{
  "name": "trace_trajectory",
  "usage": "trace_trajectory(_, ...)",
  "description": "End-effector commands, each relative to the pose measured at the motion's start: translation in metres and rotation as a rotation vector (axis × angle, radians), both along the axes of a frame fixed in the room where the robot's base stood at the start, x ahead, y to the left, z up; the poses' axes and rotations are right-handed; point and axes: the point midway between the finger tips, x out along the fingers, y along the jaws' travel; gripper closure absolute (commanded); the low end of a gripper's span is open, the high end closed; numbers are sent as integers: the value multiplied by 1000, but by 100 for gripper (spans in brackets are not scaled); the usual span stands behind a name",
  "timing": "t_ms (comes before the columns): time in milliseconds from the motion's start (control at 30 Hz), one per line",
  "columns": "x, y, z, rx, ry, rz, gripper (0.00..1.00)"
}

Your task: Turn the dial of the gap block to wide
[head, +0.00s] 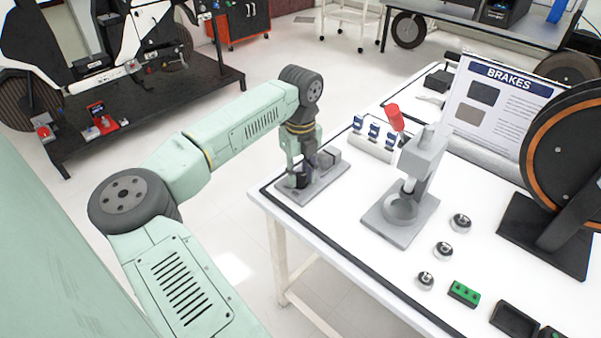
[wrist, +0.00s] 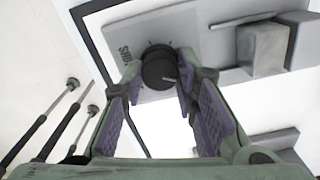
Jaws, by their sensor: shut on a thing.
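The gap block (head: 328,184) is a grey plate with raised grey blocks at the near left corner of the white table. Its plate also shows in the wrist view (wrist: 122,42), with dark lettering partly readable. The black round dial (wrist: 158,67) sits on the plate, with small marks around it and a white pointer line toward the right of the picture. My gripper (wrist: 160,78) is shut on the dial, one purple-padded finger on each side. In the head view my gripper (head: 303,165) hides most of the dial.
A grey press (head: 418,185) with a red-handled lever stands to the right. Behind it is a white holder (head: 372,146) with blue-topped pieces. Several small round parts (head: 443,250) lie in front. A BRAKES board (head: 495,105) and a wheel stand stand further right. Floor lies left of the table edge.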

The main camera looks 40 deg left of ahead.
Motion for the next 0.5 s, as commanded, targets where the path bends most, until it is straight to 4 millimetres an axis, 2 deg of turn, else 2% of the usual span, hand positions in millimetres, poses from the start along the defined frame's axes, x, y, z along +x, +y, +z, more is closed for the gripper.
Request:
trace_trajectory(267, 0, 0, 0, 0, 0, -16, 100)
trace_trajectory(500, 0, 0, -2, 2, 0, -118, 100)
